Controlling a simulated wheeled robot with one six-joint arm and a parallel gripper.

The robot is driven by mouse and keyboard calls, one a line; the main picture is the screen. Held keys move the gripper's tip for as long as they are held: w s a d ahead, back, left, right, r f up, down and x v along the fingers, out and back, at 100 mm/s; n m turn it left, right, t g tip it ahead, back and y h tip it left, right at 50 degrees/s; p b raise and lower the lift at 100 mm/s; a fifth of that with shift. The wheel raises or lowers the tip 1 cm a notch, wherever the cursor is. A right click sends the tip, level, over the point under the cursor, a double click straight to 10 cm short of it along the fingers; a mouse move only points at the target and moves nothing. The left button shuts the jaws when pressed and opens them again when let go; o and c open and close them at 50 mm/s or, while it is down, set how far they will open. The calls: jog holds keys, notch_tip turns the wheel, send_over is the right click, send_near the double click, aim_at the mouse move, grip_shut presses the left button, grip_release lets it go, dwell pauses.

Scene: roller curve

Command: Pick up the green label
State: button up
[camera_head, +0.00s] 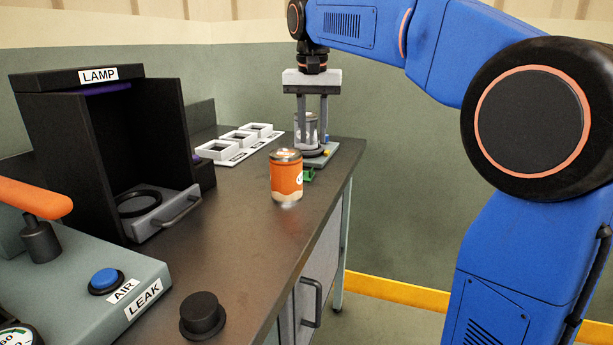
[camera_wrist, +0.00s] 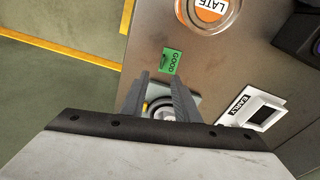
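The green label (camera_wrist: 171,61), marked GOOD, lies on the counter in the wrist view, just beyond my fingertips. In the head view the green label (camera_head: 309,175) is a small green patch behind and right of the orange can, which partly hides it. My gripper (camera_head: 311,148) points down at the far end of the counter, with a clear gap between its fingers. It also shows in the wrist view (camera_wrist: 158,82), its fingers apart and not touching the label. A silver can (camera_head: 303,132) shows by the fingers; I cannot tell whether they touch it.
An orange can (camera_head: 286,178) stands on the counter near the label. White square frames (camera_head: 239,137) lie left of my gripper. The black lamp box (camera_head: 95,150) and leak tester (camera_head: 110,290) are at left. The counter's right edge is close to the label.

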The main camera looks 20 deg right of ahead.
aim_at(305, 172)
notch_tip(305, 172, down, 4)
jog(key=shift+w+d+r, duration=0.1)
jog(key=shift+w, duration=0.05)
jog(key=shift+w+f, duration=0.15)
jog(key=shift+f, duration=1.2)
jog(key=shift+w+f, duration=0.1)
jog(key=shift+f, duration=1.2)
grip_shut()
